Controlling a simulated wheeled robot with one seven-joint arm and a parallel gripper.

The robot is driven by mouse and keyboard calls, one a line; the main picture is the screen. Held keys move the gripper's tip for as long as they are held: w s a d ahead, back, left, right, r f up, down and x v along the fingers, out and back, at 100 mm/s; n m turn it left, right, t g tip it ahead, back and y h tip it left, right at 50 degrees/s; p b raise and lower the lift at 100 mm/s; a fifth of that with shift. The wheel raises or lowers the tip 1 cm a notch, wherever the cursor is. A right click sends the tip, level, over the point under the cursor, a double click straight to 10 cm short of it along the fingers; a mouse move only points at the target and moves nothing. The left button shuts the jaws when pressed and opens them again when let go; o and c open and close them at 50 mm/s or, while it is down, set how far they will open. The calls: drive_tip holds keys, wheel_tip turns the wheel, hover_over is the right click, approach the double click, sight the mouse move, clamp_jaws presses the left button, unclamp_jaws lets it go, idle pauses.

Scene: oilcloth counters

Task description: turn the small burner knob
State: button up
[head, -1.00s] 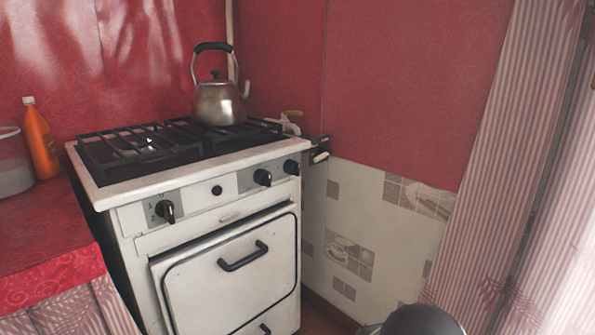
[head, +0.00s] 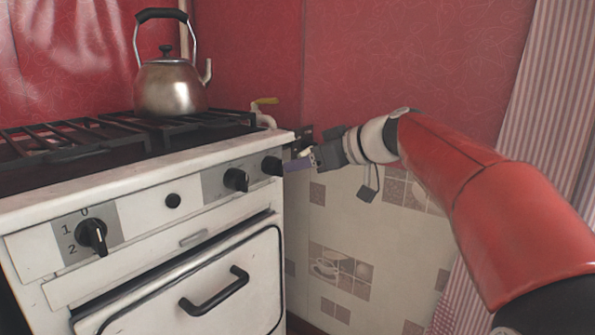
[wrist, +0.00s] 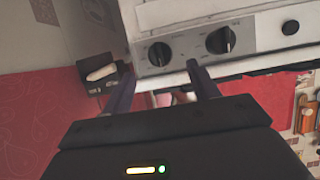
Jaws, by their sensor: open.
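The white stove's front panel has two black burner knobs on its right part. The rightmost knob (head: 272,166) also shows in the wrist view (wrist: 160,53), its light mark pointing roughly up and down there. The other burner knob (head: 236,180) sits to its left, and in the wrist view (wrist: 221,40) to its right. Which one is the small burner's I cannot read. My gripper (head: 291,165) is open and empty, at the right side of the rightmost knob. In the wrist view its fingertips (wrist: 160,68) lie either side of that knob; contact cannot be told.
A larger knob marked 0, 1, 2 (head: 92,236) and a small black button (head: 172,200) sit further left. The oven door handle (head: 216,291) juts out below. A kettle (head: 171,88) stands on the grate. A tiled wall (head: 338,266) stands close on the right.

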sight(281, 165)
drive_tip(key=x, duration=0.7)
drive_tip(key=shift+w+a+p, duration=0.3)
drive_tip(key=shift+w, duration=0.05)
drive_tip(key=c, duration=1)
